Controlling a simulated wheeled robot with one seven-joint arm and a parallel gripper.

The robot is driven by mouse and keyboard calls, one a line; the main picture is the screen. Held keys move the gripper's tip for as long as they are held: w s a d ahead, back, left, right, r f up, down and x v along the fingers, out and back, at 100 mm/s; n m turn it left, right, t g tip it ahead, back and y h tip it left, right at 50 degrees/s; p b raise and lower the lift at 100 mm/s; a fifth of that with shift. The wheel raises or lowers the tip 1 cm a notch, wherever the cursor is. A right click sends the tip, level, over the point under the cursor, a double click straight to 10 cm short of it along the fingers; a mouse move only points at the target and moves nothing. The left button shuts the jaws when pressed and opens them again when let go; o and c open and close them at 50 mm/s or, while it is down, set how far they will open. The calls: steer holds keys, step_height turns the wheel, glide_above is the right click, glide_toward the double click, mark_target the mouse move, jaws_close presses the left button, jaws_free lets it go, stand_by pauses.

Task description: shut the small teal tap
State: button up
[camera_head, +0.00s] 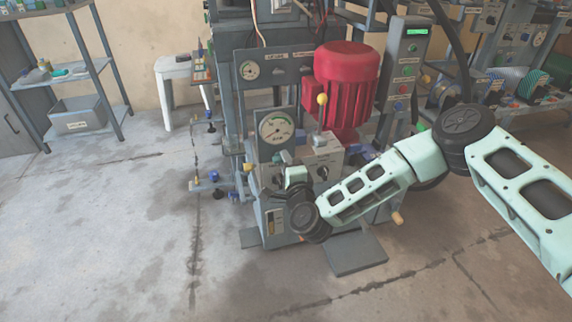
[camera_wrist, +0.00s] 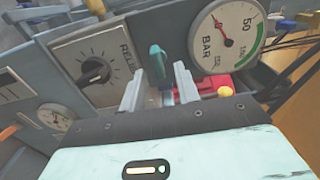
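The small teal tap (camera_wrist: 157,60) shows in the wrist view as an upright teal handle on the machine's front, between the relief knob and the pressure gauge. My gripper (camera_wrist: 158,76) is open, with one grey finger on each side of the tap's lower part. I see gaps beside the tap, so the fingers do not look closed on it. In the head view my gripper (camera_head: 291,166) is at the machine's front below the large gauge, and a small teal spot, likely the tap (camera_head: 282,157), shows just beyond it. The tap's base is hidden in both views.
The black relief knob (camera_wrist: 94,71) is close left of the fingers and the pressure gauge (camera_wrist: 227,33) close right. Red and yellow parts (camera_wrist: 208,87) lie by the right finger. A yellow-knobbed lever (camera_head: 322,100) and red motor (camera_head: 346,85) stand behind. The left floor is clear.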

steer(key=p+v, duration=0.4)
steer(key=v, duration=1.3)
steer(key=shift+s, duration=0.2)
steer(key=shift+r, duration=0.15)
steer(key=s+a+r+n+g+y, duration=0.2)
steer(key=a+r+n+g+y, duration=0.15)
steer(key=n+g, duration=0.35)
steer(key=s+a+r+n+g+y, duration=0.2)
steer(key=a+n+g, duration=0.25)
steer(key=n, duration=0.45)
steer(key=s+d+r+n+g+h, duration=0.65)
steer(key=s+d+r+h, duration=0.35)
steer(key=s+d+r, duration=0.65)
step_height(320, 180, up, 27)
steer(key=s+d+p, duration=0.1)
steer(key=p, duration=2.8)
steer(key=shift+s+d+t, duration=0.2)
steer(key=shift+d+t, duration=0.1)
